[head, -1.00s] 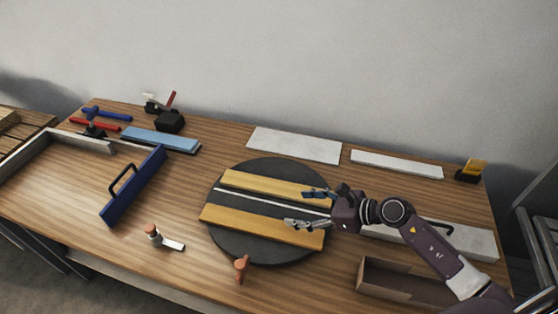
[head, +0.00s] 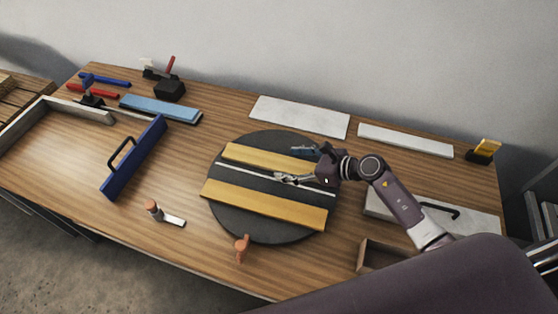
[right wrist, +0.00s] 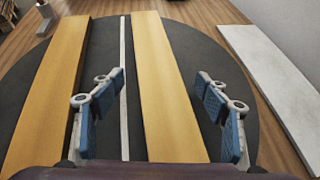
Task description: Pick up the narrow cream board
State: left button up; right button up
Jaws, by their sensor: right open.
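Two long yellowish boards lie on a dark round turntable (head: 250,218): a far one (head: 265,157) and a near one (head: 262,205). A thin white strip (head: 235,170) runs between them. The far yellowish board also shows in the right wrist view (right wrist: 160,85), between my right gripper's fingers. My right gripper (head: 296,163) is open and empty, its fingers on either side of that board's right part; I cannot tell if they touch it. A narrow pale board (head: 405,140) lies apart at the back right. My left gripper is out of view.
A wider pale panel (head: 300,116) lies at the back. A blue handled bar (head: 133,157) and a small orange-capped tool (head: 154,209) are left of the turntable. An orange peg (head: 241,248) stands near its front edge. An open box (head: 378,256) is at the right front.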

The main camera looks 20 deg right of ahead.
jog(key=shift+x, duration=0.85)
jog(key=shift+r, duration=0.1)
jog(key=c, duration=1.5)
